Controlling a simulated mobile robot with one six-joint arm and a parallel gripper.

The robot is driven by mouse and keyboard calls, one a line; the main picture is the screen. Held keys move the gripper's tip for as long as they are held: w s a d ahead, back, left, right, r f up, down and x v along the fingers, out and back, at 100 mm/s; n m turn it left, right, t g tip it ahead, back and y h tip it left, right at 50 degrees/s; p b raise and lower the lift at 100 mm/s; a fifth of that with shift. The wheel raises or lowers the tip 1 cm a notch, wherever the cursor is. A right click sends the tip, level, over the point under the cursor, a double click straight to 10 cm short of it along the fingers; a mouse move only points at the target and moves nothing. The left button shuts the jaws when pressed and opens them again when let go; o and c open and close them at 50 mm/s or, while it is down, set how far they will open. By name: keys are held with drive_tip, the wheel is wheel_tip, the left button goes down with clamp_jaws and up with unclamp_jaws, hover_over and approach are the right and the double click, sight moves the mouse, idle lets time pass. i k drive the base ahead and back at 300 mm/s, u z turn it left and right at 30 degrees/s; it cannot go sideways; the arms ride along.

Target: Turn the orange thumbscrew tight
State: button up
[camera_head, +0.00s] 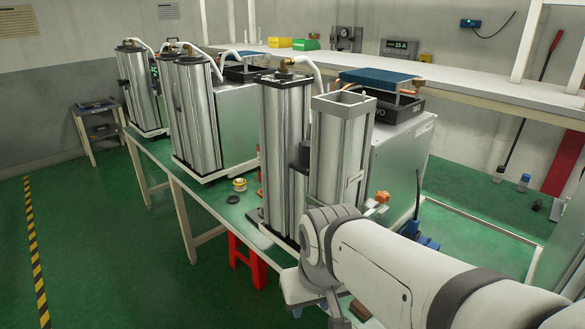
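An orange knob-like part (382,197), which looks like the thumbscrew, shows at the lower right of the nearest sieve column unit (340,150). My arm comes in from the lower right and bends down just in front of the unit. My gripper's fingers do not show; the arm's end is hidden or below the picture's lower edge.
The green bench (205,190) carries more column units at the left. A yellow spool (240,185) and a dark disc lie on it. A red stool (246,262) stands below. A white shelf (480,88) runs behind. The green floor at left is clear.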

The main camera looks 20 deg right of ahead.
sight(382, 196)
drive_tip(key=z, duration=0.65)
drive_tip(key=i, duration=0.25)
drive_tip(key=z, duration=0.3)
